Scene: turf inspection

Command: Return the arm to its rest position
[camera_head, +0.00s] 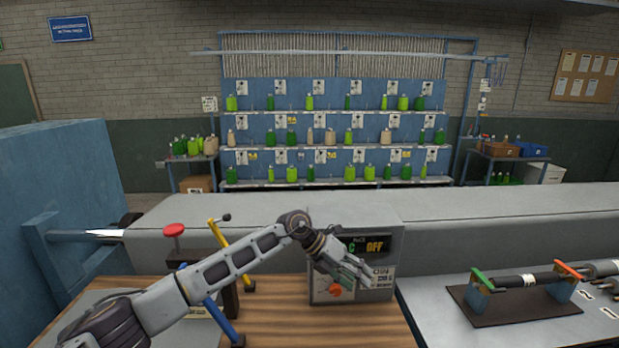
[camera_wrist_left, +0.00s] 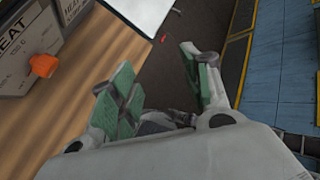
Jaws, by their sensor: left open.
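My left arm reaches in from the lower left of the head view, and its gripper (camera_head: 350,270) is in front of the grey control box (camera_head: 325,290). In the left wrist view the gripper (camera_wrist_left: 160,85) has its two green-padded fingers spread apart, with nothing between them. The box has a display reading "OFF" and an orange knob (camera_head: 335,290); the knob also shows in the left wrist view (camera_wrist_left: 43,65). The gripper hides part of the box front.
A wooden table top (camera_head: 270,325) lies below the arm. A red-topped device (camera_head: 174,230), a yellow lever (camera_head: 218,235) and a blue lever (camera_head: 222,320) stand close to the arm. A dark stand (camera_head: 510,305) with a black roller is at right. Shelves of green bottles stand far back.

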